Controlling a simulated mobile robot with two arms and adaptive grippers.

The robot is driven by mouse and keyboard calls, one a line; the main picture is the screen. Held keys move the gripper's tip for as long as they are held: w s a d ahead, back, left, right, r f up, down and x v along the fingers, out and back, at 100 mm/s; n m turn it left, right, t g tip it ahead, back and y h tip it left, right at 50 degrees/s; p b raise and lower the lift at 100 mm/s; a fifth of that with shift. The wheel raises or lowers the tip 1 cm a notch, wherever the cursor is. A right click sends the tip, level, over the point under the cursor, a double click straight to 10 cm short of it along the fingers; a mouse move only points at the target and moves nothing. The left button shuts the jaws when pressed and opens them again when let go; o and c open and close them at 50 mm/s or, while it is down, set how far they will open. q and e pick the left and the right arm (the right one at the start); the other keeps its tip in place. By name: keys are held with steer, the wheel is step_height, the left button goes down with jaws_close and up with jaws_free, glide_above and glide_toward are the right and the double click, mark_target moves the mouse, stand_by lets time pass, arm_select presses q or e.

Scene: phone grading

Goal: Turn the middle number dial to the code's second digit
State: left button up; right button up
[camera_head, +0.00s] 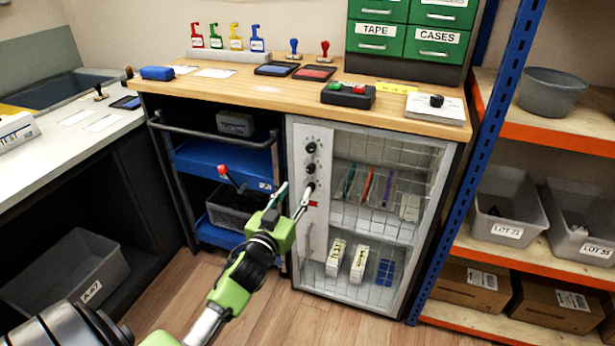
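Three dark number dials run down the left panel of the wire-front cabinet (318,228). The middle dial (310,168) sits between the top dial (312,147) and the bottom dial (309,187). My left gripper (296,188) is in front of the panel, level with the bottom dial and below the middle one. Its two fingers are spread, with nothing seen between them. The right fingertip overlaps the bottom dial's edge; I cannot tell whether it touches. The dial digits are too small to read. A yellow note (397,86) on the counter has marks I cannot read surely. My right gripper is not in view.
A blue cart (222,159) with a red-knobbed lever (222,170) stands left of the cabinet. The wooden counter (240,90) overhangs the dials. A blue shelf post (482,155) stands to the right. The floor in front is clear.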

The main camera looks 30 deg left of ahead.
mark_target(309, 170)
arm_select(q)
steer(key=b+x, duration=0.1)
steer(key=x, duration=0.8)
steer(key=shift+f, duration=0.1)
steer(key=shift+w+a, duration=0.2)
steer(key=shift+w, duration=0.35)
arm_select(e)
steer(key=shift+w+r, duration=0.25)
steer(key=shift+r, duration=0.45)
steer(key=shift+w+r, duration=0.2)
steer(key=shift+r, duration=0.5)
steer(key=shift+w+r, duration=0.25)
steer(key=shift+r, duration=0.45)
arm_select(q)
jaws_close()
